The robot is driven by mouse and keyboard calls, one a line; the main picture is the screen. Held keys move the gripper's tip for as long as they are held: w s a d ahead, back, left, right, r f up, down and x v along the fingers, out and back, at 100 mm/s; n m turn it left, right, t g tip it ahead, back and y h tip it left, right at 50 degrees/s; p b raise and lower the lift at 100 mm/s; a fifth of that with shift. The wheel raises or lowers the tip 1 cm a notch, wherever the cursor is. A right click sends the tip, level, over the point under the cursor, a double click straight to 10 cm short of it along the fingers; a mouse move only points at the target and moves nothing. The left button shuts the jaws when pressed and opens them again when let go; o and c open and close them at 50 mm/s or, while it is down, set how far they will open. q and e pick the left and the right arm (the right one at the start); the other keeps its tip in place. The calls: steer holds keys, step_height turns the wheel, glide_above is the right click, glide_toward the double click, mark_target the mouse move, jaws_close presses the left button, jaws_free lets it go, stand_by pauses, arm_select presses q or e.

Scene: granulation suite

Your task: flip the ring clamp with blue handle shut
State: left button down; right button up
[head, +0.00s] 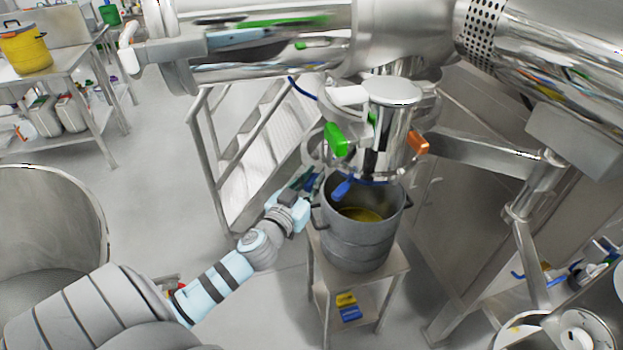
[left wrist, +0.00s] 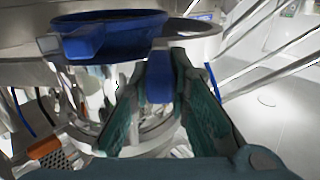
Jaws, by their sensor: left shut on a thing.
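My left gripper (head: 309,187) reaches in from the lower left, beside the steel outlet, and its fingers are closed around a blue handle. In the left wrist view, the blue handle (left wrist: 159,75) sits between the two green-padded fingers of my left gripper (left wrist: 160,85). It appears to belong to a steel ring clamp, whose curved band (left wrist: 150,137) shows behind the fingers. The ring's far side and latch are hidden. A separate blue ring with a tab (head: 342,189) hangs under the outlet, right of the gripper; it also shows in the left wrist view (left wrist: 100,38). My right gripper is not in view.
A green handle (head: 335,139) and an orange handle (head: 417,143) stick out from the steel outlet (head: 391,125). A grey pot (head: 356,245) stands below on a small steel stand (head: 400,262). White-treaded steps (head: 262,150) stand behind.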

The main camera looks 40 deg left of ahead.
arm_select(q)
steer(key=d, duration=0.1)
steer(key=d+n+y, duration=0.1)
steer(key=d+y, duration=0.1)
steer(key=shift+w+d, duration=0.2)
steer(key=shift+w, duration=0.15)
steer(key=c, duration=1.5)
jaws_free()
steer(key=shift+a, duration=0.1)
steer(key=v, duration=1.2)
steer(key=shift+r, duration=0.2)
